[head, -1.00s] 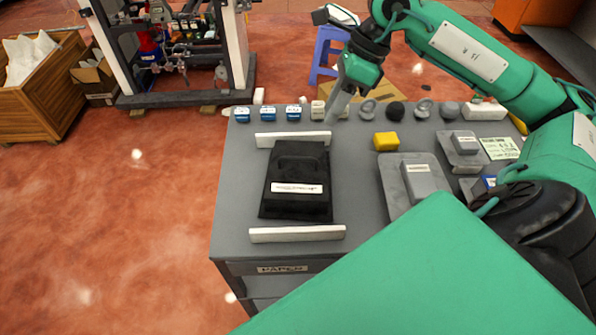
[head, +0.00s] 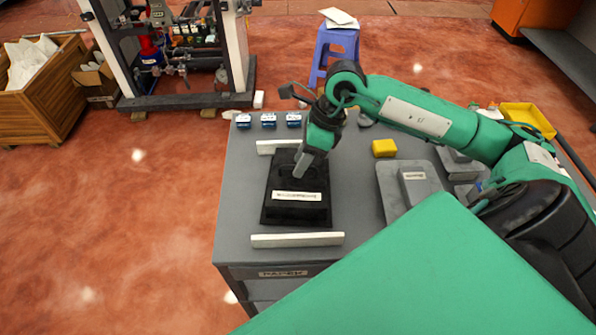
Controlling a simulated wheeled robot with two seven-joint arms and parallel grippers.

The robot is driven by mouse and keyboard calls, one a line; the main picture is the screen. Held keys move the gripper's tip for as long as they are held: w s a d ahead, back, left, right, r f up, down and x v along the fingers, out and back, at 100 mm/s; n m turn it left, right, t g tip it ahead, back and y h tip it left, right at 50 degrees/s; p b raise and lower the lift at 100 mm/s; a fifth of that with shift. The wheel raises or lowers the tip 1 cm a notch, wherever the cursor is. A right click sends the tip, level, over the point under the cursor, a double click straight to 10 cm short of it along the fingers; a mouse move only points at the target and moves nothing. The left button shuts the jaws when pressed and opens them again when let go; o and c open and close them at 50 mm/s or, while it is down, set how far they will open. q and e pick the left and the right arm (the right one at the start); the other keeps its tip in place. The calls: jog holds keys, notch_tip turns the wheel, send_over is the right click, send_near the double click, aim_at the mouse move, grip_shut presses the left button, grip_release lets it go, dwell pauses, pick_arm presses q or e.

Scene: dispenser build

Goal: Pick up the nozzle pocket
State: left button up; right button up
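A black block (head: 283,208) with a recess in its upper part and a white label lies on the grey cabinet top between two white bars. It may be the nozzle pocket, but its label is too small to read. My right gripper (head: 301,172) points down at the recess from above and right, and its grey fingers cover part of the block's upper end. I cannot tell whether they touch it or whether they are open or shut. My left gripper is out of view.
White bars lie above (head: 279,146) and below (head: 298,240) the block. Several small blue-and-white pieces (head: 268,121) line the cabinet's far edge. A yellow block (head: 384,148) and a grey tray (head: 392,188) are to the right. A purple stool (head: 336,48) stands behind.

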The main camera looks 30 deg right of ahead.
jog(key=shift+f, duration=0.1)
grip_shut()
dwell(1.4)
